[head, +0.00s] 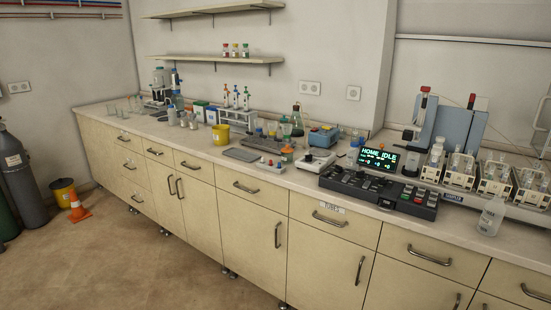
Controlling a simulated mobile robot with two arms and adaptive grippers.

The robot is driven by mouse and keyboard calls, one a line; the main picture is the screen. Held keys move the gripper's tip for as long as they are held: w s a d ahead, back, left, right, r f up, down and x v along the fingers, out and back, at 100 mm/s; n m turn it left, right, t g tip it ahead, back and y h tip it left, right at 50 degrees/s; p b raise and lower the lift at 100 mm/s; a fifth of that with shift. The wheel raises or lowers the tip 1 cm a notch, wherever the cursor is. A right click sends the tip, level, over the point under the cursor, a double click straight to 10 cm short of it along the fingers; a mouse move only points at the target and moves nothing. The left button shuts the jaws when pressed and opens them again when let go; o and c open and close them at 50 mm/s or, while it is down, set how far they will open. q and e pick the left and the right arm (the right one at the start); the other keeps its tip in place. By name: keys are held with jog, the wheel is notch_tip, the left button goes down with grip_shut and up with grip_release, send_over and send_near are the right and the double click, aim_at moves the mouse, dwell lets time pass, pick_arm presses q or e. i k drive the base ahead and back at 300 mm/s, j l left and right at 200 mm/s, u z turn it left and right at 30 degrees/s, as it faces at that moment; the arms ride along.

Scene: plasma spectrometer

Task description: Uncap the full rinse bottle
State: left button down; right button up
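A translucent whitish bottle (492,216) stands upright near the front edge of the bench at the far right. It may be a rinse bottle. Its fill level and whether it has a cap are too small to tell. Small pale bottles (183,119) stand farther left on the bench; I cannot tell whether any is a rinse bottle. Neither of my grippers shows in the head view.
A control console (378,190) with a lit display (379,160) stands left of the bottle. Several racks of bottles (496,179) stand behind it. A yellow container (221,134) stands mid-bench.

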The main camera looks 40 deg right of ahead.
aim_at(352, 154)
jog(key=i+z, duration=0.3)
jog(key=i, duration=0.15)
jog(key=i+j+z, duration=0.15)
jog(key=i+z, duration=0.2)
jog(key=i, duration=0.15)
jog(key=i+j+z, duration=0.3)
jog(key=i, duration=0.15)
jog(key=i+j+z, duration=0.35)
jog(key=i+l, duration=0.1)
